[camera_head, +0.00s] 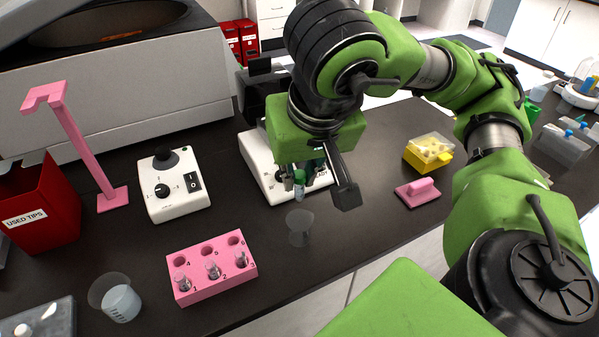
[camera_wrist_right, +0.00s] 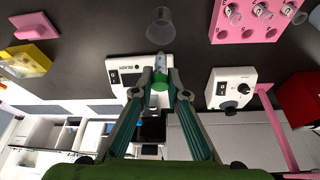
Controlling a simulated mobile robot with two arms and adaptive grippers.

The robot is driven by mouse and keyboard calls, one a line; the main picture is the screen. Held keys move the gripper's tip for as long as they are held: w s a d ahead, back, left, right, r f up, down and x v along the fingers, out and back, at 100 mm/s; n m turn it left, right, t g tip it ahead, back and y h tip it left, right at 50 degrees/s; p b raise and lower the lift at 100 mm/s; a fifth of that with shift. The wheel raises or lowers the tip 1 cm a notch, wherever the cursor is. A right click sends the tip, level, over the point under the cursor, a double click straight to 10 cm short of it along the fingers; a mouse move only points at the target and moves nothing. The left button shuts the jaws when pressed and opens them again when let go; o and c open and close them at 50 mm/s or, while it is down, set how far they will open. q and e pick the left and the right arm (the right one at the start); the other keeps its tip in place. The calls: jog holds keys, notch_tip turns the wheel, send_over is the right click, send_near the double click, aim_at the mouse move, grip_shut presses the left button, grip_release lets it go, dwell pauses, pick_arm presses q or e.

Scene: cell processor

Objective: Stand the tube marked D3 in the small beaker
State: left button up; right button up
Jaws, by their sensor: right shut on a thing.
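My right gripper (camera_head: 310,178) is shut on a tube (camera_head: 299,187) with a green cap. It holds the tube roughly upright, above the bench. The tube also shows between the fingertips in the wrist view (camera_wrist_right: 160,64); no D3 mark is legible on it. The small beaker (camera_head: 300,228) is clear, looks empty and stands on the black bench just below the tube in the head view. It also shows just beyond the tube's tip in the wrist view (camera_wrist_right: 160,27). The tube is apart from the beaker. My left gripper is out of view.
A pink rack (camera_head: 212,285) with several numbered holes and tubes stands left of the beaker. A larger beaker (camera_head: 120,302) with liquid is further left. A white device (camera_head: 259,178) stands behind my gripper. A yellow box (camera_head: 427,157) and pink block (camera_head: 417,193) are to the right.

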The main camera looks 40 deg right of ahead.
aim_at(301, 193)
jog(key=shift+f, duration=0.15)
jog(key=shift+f+b, duration=1.7)
jog(key=shift+b, duration=0.05)
jog(key=shift+f+b, duration=0.7)
jog(key=shift+f, duration=0.1)
jog(key=shift+f+b, duration=1.35)
jog(key=shift+f, duration=0.05)
jog(key=o, duration=0.8)
